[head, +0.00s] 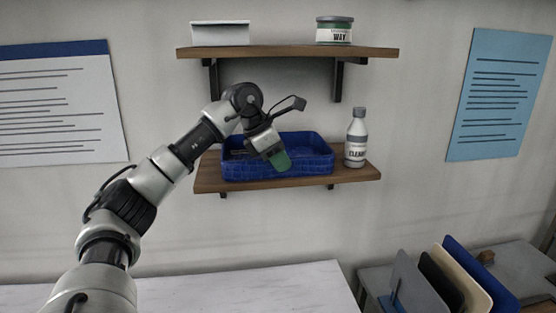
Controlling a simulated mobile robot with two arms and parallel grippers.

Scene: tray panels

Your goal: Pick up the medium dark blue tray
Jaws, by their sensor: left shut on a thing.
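The dark blue tray (310,167) is a rectangular open tray with a textured surface, sitting on the lower wooden shelf (212,182). My left gripper (280,160) reaches down from the left and is shut on the tray's front wall. Its green fingertip shows over the outer face of the wall, and the other finger is hidden. The tray looks level on the shelf. My right gripper is not in view.
A white cleaner bottle (355,145) stands right of the tray. The upper shelf (285,52) above holds a white box (220,33) and a wax tin (334,35). Several upright panels, one blue (480,275), stand at lower right. The pale tabletop (240,290) is clear.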

